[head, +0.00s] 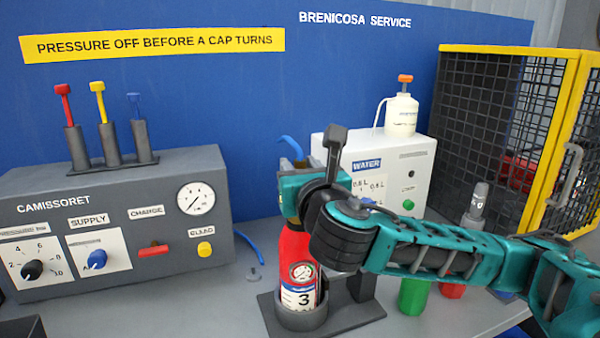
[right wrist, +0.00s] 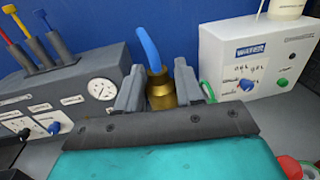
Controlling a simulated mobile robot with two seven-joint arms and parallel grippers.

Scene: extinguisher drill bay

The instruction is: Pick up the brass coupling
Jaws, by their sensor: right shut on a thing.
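The brass coupling (right wrist: 161,91) shows between the two fingers of my right gripper (right wrist: 160,84) in the right wrist view, with a blue hose (right wrist: 149,48) rising from its top. My right gripper is shut on it. In the head view my right gripper (head: 308,183) is above the red extinguisher (head: 292,250), and my wrist and forearm hide most of the coupling and the extinguisher's top. Whether the coupling touches the extinguisher cannot be told. My left gripper is in neither view.
The extinguisher stands in a dark holder (head: 345,318). The grey Camissoret panel (head: 110,205) is at left, the white water box (head: 412,160) behind my arm. A yellow-framed mesh cage (head: 490,48) is at right. Green and red items stand under my forearm.

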